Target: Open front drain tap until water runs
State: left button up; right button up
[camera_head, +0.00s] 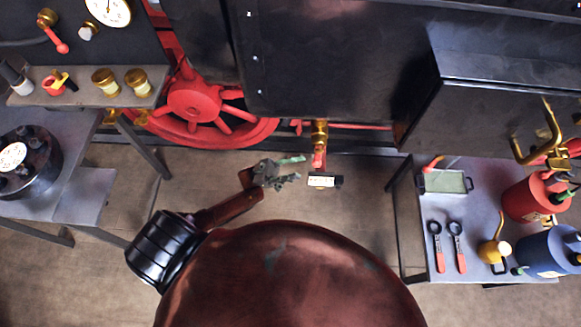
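A brass tap (320,132) with a red handle (318,159) hangs under the front of the black engine body. The handle points down, and I can see no stream of water at it. I take it for the front drain tap. A small dark block with a white label (321,181) shows just below the handle. My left gripper (296,169) is to the left of the handle and slightly lower in the picture, apart from it. Its fingers are spread and hold nothing that I can see. My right gripper is out of view.
A red spoked wheel (193,100) is at left behind the gripper. A shelf (85,97) with brass cups and a bench (30,207) stand at left. A right-hand table (433,262) carries a tray, two red-handled wrenches and cans. The floor between is clear.

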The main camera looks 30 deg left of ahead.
pick_arm(q)
jog(key=shift+v, duration=1.25)
jog(key=w+a+f+n+t+y, duration=0.1)
jog(key=w+f+n+t+y, duration=0.2)
jog(key=f+n+t+y, duration=0.45)
jog(key=w+a+f+n+t+y, duration=0.2)
jog(key=w+f+n+t+y, duration=0.15)
jog(key=f+y, duration=0.55)
jog(key=s+a+f+n+g+y, duration=0.1)
jog(key=s+a+f+y, duration=0.1)
jog(key=f, duration=0.6)
jog(key=s+a+f+n+g+y, duration=0.1)
jog(key=s+a+f+g+y, duration=0.1)
jog(key=f, duration=0.6)
jog(key=s+a+f+n+g+y, duration=0.1)
jog(key=s+a+f+y, duration=0.15)
jog(key=f, duration=0.55)
jog(key=s+a+f+g+y, duration=0.1)
jog(key=s+f+g+y, duration=0.15)
jog(key=s+f, duration=0.6)
jog(key=s+f+g, duration=0.3)
jog(key=s+f, duration=0.1)
jog(key=s, duration=0.6)
jog(key=s+f+g+y, duration=0.1)
jog(key=s+f+g, duration=0.2)
jog(key=s, duration=0.7)
jog(key=s+f+g, duration=0.4)
jog(key=s+f, duration=0.2)
jog(key=s, duration=0.4)
jog(key=shift+s+n, duration=0.3)
